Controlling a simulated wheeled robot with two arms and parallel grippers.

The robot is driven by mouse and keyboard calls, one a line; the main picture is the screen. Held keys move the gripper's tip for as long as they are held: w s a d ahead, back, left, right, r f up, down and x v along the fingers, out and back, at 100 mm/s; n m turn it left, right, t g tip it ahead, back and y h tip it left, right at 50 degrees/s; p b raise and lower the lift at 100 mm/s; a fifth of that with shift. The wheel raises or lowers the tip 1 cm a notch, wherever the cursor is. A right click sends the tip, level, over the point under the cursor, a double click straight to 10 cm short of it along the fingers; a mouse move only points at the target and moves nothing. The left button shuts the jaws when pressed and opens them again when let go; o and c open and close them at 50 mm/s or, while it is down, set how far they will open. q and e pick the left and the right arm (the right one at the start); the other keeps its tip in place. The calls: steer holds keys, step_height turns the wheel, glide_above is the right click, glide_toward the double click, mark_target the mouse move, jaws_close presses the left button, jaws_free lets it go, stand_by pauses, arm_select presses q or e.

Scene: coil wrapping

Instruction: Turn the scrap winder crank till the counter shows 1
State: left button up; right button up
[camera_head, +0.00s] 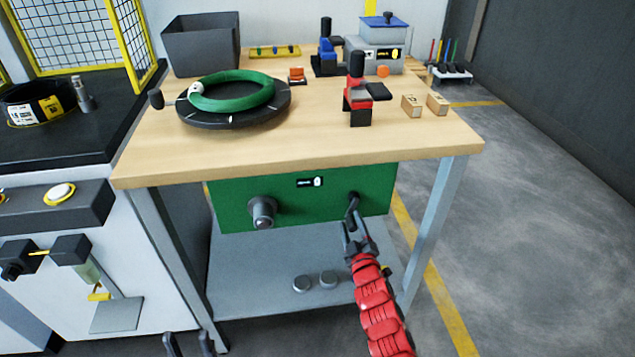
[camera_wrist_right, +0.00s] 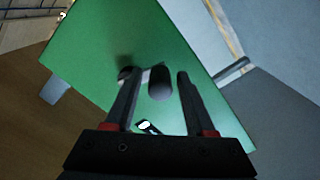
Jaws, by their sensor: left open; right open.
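The scrap winder is a green panel (camera_head: 235,190) under the workbench top. Its dark crank (camera_head: 353,203) is at the panel's right, and a grey hub (camera_head: 263,212) sticks out at its left. The small black counter (camera_head: 311,182) has a white mark too small to read; it also shows in the right wrist view (camera_wrist_right: 148,127). My right gripper (camera_head: 350,230) is open just in front of the crank. In the right wrist view, the dark crank handle (camera_wrist_right: 160,82) appears between its open fingers, which do not grip it. My left gripper (camera_head: 189,342) is open at the bottom edge, away from the winder.
The wooden benchtop (camera_head: 250,157) carries a green coil (camera_head: 232,103) on a black turntable (camera_head: 235,120), a red-and-black tool (camera_head: 357,95) and a grey bin (camera_head: 202,45). Grey bench legs (camera_head: 440,215) flank the panel. A lower shelf (camera_head: 255,285) holds two round discs.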

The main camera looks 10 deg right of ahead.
steer(key=s, duration=0.8)
steer(key=shift+s+d+p, duration=0.15)
steer(key=shift+s+p, duration=0.25)
stand_by(0.5)
steer(key=w+m+p, duration=0.1)
steer(key=w+m, duration=0.2)
steer(key=m, duration=0.1)
steer(key=w+m+p, duration=0.2)
steer(key=w+m, duration=0.2)
steer(key=m, duration=0.1)
steer(key=shift+w+f, duration=0.15)
steer(key=shift+w, duration=0.9)
